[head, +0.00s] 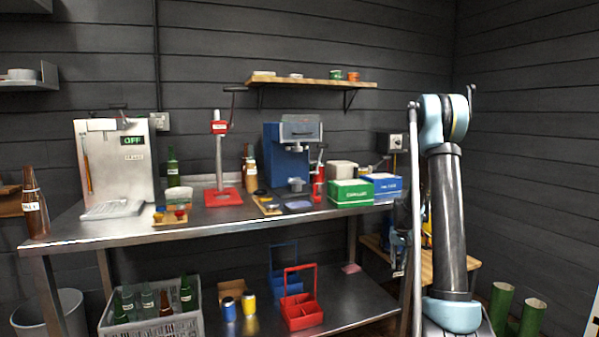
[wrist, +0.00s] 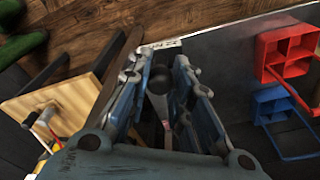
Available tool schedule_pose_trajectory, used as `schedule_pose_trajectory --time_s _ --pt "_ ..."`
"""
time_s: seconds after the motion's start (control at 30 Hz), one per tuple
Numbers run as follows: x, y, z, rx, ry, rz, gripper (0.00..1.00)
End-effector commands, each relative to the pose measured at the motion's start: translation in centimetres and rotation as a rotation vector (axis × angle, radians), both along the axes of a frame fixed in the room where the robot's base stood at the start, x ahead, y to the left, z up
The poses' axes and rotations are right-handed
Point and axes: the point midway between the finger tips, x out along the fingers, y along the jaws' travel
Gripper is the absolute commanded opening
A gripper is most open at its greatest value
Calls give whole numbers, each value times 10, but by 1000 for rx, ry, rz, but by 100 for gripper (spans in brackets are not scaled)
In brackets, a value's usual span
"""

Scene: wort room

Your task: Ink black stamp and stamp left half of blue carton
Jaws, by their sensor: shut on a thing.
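The blue carton (head: 383,185) sits on the steel table near its right end, right of and touching or close to a green carton (head: 350,194). My gripper (wrist: 160,75) is shut on a dark, round-topped thing (wrist: 160,78), likely the black stamp, seen between its fingers in the wrist view. Its lower part is hard to make out. In the head view my gripper (head: 397,258) is small and partly hidden, low beside the table's right end. It is apart from the blue carton. A dark flat pad (head: 298,205) lies in front of the blue machine; I cannot tell if it is inked.
The steel table (head: 120,232) also bears a white machine (head: 115,165), a red press (head: 222,195) and a blue machine (head: 287,155). A red caddy (head: 301,311) stands on its lower shelf. A wooden bench (head: 448,262) is right of the table.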

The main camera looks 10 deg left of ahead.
Motion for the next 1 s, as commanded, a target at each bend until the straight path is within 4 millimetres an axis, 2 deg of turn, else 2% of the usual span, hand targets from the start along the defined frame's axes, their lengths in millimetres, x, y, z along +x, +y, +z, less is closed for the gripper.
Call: schedule_pose_trajectory --time_s 0.23,0.37,0.47,1.0 --pt "0 5 1 0 0 7 5" --pt "-5 16 11 1 0 45 5" --pt "-14 34 28 1 0 117 5" --pt "-91 175 162 1 1 708 5"
